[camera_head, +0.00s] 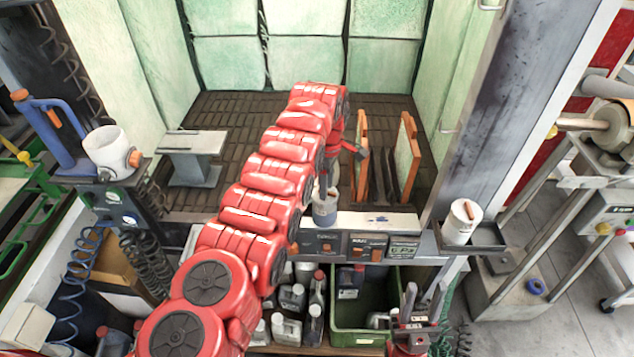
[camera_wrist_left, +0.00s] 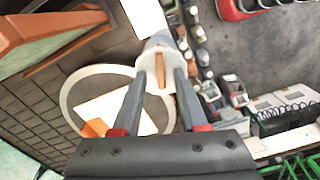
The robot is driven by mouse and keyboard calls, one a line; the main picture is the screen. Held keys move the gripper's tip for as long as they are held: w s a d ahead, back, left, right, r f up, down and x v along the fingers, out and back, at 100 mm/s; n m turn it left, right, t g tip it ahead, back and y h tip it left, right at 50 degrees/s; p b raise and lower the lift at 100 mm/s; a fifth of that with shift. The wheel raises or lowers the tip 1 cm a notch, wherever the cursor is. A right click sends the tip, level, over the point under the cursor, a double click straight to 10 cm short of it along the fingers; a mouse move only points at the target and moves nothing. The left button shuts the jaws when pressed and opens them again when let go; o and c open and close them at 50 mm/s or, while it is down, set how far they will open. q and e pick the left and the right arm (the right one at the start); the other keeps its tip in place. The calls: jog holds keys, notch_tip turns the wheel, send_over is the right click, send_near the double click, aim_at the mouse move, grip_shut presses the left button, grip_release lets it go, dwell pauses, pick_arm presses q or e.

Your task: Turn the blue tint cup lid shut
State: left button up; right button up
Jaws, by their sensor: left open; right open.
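The blue-grey tint cup (camera_head: 325,213) stands on the bench in front of the booth, partly hidden below my left gripper (camera_head: 328,182). In the left wrist view, a pale grey round lid (camera_wrist_left: 157,46) with an upright orange-brown bar (camera_wrist_left: 158,70) shows beyond the fingertips. My left gripper (camera_wrist_left: 161,78) is open, with one finger to each side of the bar and visible gaps between. I cannot tell how far the lid is turned. My right gripper (camera_head: 412,318) is open and empty, low at the front, well away from the cup.
A white cup (camera_head: 462,224) with an orange-brown bar stands on a small shelf at the right. Orange-edged panels (camera_head: 408,155) stand upright behind the bench. A green crate (camera_head: 365,338) and several bottles (camera_head: 292,297) sit below. A large pale ring (camera_wrist_left: 64,100) lies beside the lid.

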pick_arm(q)
jog(key=shift+f, duration=0.2)
jog(key=shift+s+d, duration=0.1)
jog(key=shift+r, duration=0.1)
grip_shut()
jog(key=shift+m+b, duration=0.4)
jog(key=shift+b, duration=0.15)
dwell(0.6)
jog(key=shift+f+m+b, duration=0.2)
jog(key=shift+m+b, duration=0.2)
jog(key=shift+b, duration=0.3)
jog(key=shift+r, duration=0.2)
dwell(0.6)
